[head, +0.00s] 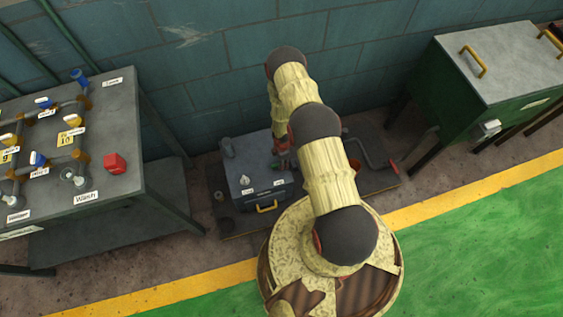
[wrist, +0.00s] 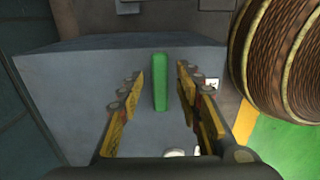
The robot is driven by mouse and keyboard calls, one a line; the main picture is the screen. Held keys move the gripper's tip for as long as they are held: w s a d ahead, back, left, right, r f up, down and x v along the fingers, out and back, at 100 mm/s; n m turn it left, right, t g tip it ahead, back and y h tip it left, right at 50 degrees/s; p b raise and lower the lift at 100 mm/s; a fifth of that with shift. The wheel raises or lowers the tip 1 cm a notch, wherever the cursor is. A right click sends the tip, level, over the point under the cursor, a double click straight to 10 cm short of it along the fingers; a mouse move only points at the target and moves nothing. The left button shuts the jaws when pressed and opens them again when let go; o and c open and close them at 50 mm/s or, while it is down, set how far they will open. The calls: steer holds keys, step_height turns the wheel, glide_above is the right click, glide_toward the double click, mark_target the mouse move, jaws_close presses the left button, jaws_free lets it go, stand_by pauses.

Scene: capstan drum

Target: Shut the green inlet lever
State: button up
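The green lever (wrist: 160,82) is a narrow upright bar in the wrist view, over the top of a grey box (wrist: 70,85). My gripper (wrist: 158,78) is open, with one finger on each side of the lever. Gaps show between the lever and both fingers, so it is not gripped. In the head view my gripper (head: 283,150) is low over the right part of the grey box (head: 232,192). My arm and gripper largely hide the lever there.
The grey box also carries a white knob (head: 245,180) and a yellow front handle (head: 267,207). A bent crank handle (head: 372,158) is right of my arm. A pipework bench (head: 120,165) stands left, a green cabinet (head: 470,105) right. The green floor (head: 480,235) in front is clear.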

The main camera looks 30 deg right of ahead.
steer(key=shift+r, duration=3.6)
